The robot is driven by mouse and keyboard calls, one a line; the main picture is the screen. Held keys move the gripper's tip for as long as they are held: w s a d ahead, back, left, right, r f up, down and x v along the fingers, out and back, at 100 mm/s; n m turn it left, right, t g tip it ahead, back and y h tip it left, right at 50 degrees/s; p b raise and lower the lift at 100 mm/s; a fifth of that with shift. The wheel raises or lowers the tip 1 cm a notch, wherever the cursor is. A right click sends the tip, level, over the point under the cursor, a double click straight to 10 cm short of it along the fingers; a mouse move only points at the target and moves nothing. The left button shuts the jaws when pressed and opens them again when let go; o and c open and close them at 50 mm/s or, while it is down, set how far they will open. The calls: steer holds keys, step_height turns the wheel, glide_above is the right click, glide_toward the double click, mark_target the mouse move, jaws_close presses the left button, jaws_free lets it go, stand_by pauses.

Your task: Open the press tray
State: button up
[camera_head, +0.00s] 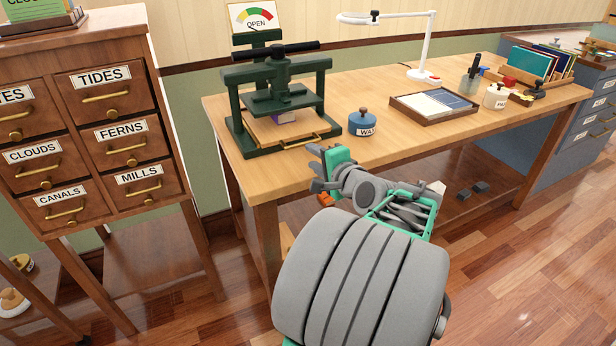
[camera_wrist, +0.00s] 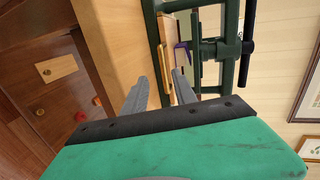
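The dark green press (camera_head: 283,85) stands on the left end of the wooden table. Its wooden press tray (camera_head: 263,128) lies low in the frame under the plate, with a brass handle (camera_head: 305,141) along its front. A small purple thing (camera_head: 284,116) sits on the tray under the plate. My gripper (camera_head: 325,168) is in front of the table edge, apart from the handle. In the wrist view my gripper (camera_wrist: 160,76) has its two grey fingers spread with nothing held. They point at the front of the press (camera_wrist: 224,48), where the purple thing also shows.
A blue lidded pot (camera_head: 362,123) stands right of the press. Farther right are a shallow tray (camera_head: 434,120), a white lamp (camera_head: 424,70) and a small white pot (camera_head: 495,96). A labelled drawer cabinet (camera_head: 85,110) stands left of the table. Floor in front is open.

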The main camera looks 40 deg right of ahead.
steer(key=shift+d+m+t, duration=0.3)
steer(key=shift+d+m, duration=0.2)
steer(key=shift+d, duration=0.4)
steer(key=b+x, duration=0.1)
steer(key=x, duration=0.5)
steer(key=shift+w+d, duration=0.15)
steer(key=shift+w, duration=0.2)
jaws_close()
